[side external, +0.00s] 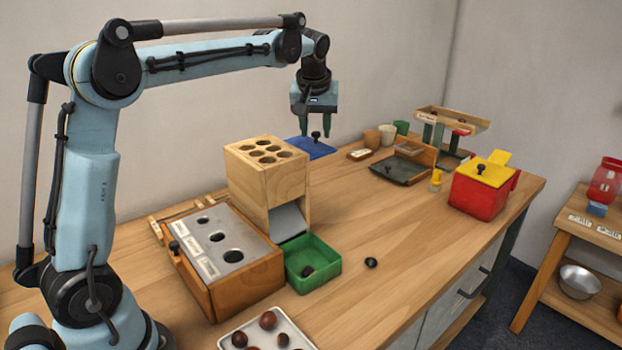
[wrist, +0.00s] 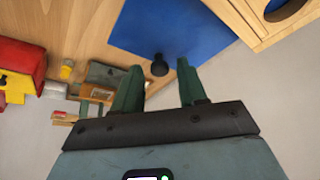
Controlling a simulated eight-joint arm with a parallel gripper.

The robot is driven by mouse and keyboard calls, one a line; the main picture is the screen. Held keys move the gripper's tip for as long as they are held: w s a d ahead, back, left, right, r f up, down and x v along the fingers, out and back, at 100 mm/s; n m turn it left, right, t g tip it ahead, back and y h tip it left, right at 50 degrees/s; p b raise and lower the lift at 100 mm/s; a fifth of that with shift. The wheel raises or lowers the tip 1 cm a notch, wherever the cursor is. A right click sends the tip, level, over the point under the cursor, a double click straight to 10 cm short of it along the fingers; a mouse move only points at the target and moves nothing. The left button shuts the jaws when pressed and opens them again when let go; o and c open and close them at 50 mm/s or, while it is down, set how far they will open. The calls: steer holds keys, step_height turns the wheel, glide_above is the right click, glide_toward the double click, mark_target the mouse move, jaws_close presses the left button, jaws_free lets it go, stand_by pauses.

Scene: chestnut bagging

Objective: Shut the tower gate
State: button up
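The tower (side external: 270,185) is a pale wooden block with several round holes in its top and a grey sloping plate (side external: 288,220) at its foot. Behind it lies a flat blue panel (side external: 308,150) with a black knob (side external: 315,136). In the wrist view the blue panel (wrist: 195,30) is beside a wooden edge with a round hole (wrist: 270,15). I cannot tell whether this panel is the gate. My gripper (side external: 315,131) points down above the panel. Its green fingers (wrist: 159,66) are apart and empty, with the knob showing between their tips; contact cannot be told.
A green bin (side external: 325,262) holding a dark piece stands before the tower. A wooden box with a metal holed top (side external: 218,240) is left of it. A white tray of chestnuts (side external: 255,325) is in front. A red box (side external: 480,190) stands right. The middle-right table is mostly clear.

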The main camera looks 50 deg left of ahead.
mark_target(299, 146)
jaws_close()
steer(key=shift+s, duration=2.4)
steer(key=shift+o, duration=1)
jaws_free()
steer(key=shift+a, duration=0.1)
